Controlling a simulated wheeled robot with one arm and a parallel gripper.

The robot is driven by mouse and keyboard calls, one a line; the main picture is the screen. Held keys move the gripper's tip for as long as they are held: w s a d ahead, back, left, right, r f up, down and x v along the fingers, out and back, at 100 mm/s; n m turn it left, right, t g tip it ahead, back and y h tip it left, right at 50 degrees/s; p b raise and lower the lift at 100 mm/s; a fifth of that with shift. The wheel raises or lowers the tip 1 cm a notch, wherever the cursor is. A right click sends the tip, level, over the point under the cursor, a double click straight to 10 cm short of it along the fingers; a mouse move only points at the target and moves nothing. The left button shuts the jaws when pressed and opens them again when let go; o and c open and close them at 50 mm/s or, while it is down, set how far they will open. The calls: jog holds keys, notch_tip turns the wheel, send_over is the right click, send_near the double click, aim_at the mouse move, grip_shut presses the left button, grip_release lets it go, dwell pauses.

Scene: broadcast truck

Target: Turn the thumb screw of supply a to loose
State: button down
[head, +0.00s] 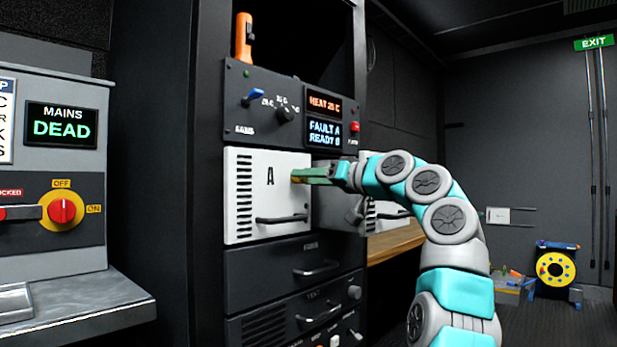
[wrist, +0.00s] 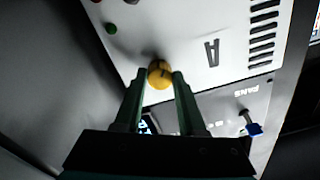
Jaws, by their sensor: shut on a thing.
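Supply A (head: 242,204) is a white panel with a black letter A, a vented left side and a dark handle, set in the dark rack. Its thumb screw is a round yellow knob at the panel's upper right; in the wrist view the thumb screw (wrist: 160,74) sits between my fingertips. My gripper (head: 298,176) reaches in from the right, and its green fingers are shut on the thumb screw. The wrist view shows my gripper (wrist: 160,80) with one finger on each side of the knob. The fingers hide most of the knob in the head view.
Above supply A a control panel (head: 262,110) has knobs and a display reading FAULT A, READY B. Another white unit (head: 388,213) shows partly behind my arm. A mains cabinet (head: 62,150) reading DEAD stands at left. A yellow reel (head: 556,268) is on the floor at right.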

jog(key=shift+f+n, duration=0.1)
jog(key=shift+n, duration=0.5)
jog(key=c, duration=0.5)
grip_release()
jog(key=b+v, duration=0.2)
jog(key=v, duration=0.5)
jog(key=shift+s+d, duration=0.2)
jog(key=shift+d, duration=0.05)
